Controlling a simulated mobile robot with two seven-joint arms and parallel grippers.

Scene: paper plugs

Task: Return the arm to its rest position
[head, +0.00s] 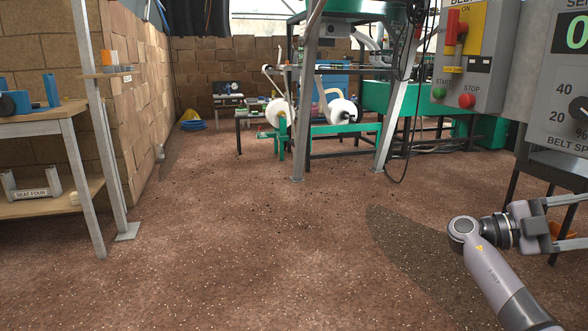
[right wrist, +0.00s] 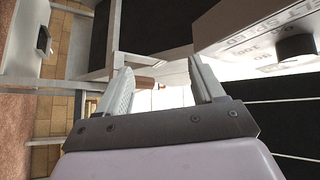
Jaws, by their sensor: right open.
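My right arm comes in from the lower right of the head view. Its gripper (head: 572,222) points to the right edge, below the belt speed panel, and its fingertips run up to or past the frame edge. In the right wrist view the two pale fingers of the gripper (right wrist: 164,82) stand wide apart with nothing between them. My left gripper and left arm are not in view.
The belt speed panel (head: 562,95) and the belt start/stop box (head: 473,60) hang at the right, above the gripper. A green machine frame (head: 343,127) stands at the back. A wooden bench (head: 45,122) is at left. The speckled floor (head: 260,240) between is clear.

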